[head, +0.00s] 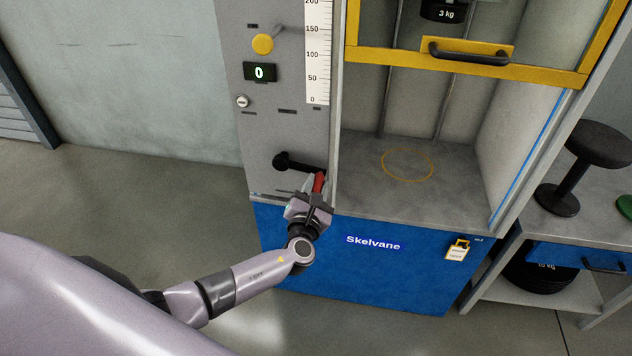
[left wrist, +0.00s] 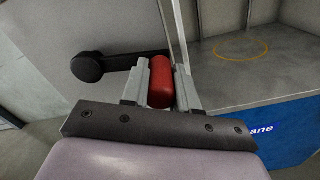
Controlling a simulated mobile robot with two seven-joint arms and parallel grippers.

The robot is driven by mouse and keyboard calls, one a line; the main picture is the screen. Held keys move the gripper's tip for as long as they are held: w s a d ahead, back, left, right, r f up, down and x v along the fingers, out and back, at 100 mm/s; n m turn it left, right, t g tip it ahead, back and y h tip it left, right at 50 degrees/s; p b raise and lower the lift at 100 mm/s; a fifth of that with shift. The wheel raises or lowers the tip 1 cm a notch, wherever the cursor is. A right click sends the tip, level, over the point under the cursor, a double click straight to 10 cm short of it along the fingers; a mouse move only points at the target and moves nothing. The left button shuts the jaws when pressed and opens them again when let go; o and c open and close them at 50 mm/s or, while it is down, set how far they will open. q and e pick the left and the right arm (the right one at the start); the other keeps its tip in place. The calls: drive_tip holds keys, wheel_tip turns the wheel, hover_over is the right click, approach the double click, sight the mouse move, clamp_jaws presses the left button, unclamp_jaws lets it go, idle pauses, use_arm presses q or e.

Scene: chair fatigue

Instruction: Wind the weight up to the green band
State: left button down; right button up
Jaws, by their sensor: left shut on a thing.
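The black weight marked 3 kg (head: 444,10) hangs at the top of the machine, behind the yellow-framed guard, partly cut off by the picture's edge. A white scale (head: 318,60) runs up the grey panel, with 0 to 200 visible. No green band shows on the visible part of the scale. A black crank (head: 284,161) sits low on the panel, its arm pointing right to a red handle (head: 319,183). My left gripper (head: 316,190) is shut on the red handle, which also shows between the fingers in the left wrist view (left wrist: 161,82). My right gripper is not in view.
The yellow guard frame with a black handle (head: 470,55) crosses the machine's upper opening. Below lies a bare floor with a yellow ring (head: 407,165). A display (head: 260,72) reads 0, under a yellow knob (head: 263,44). A black stool-shaped object (head: 580,165) stands at right.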

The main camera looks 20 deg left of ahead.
use_arm(q)
drive_tip(key=shift+s+f+m, duration=0.15)
drive_tip(key=shift+f+m, duration=0.55)
drive_tip(key=shift+f, duration=0.25)
drive_tip(key=shift+f, duration=0.1)
drive_tip(key=c, duration=0.9)
unclamp_jaws()
drive_tip(key=shift+o, duration=0.2)
drive_tip(key=shift+a, duration=0.1)
drive_tip(key=shift+r, duration=0.2)
drive_tip(key=shift+s, duration=0.1)
drive_tip(key=p+v, duration=0.1)
drive_tip(key=v, duration=0.6)
drive_tip(key=shift+f, duration=0.1)
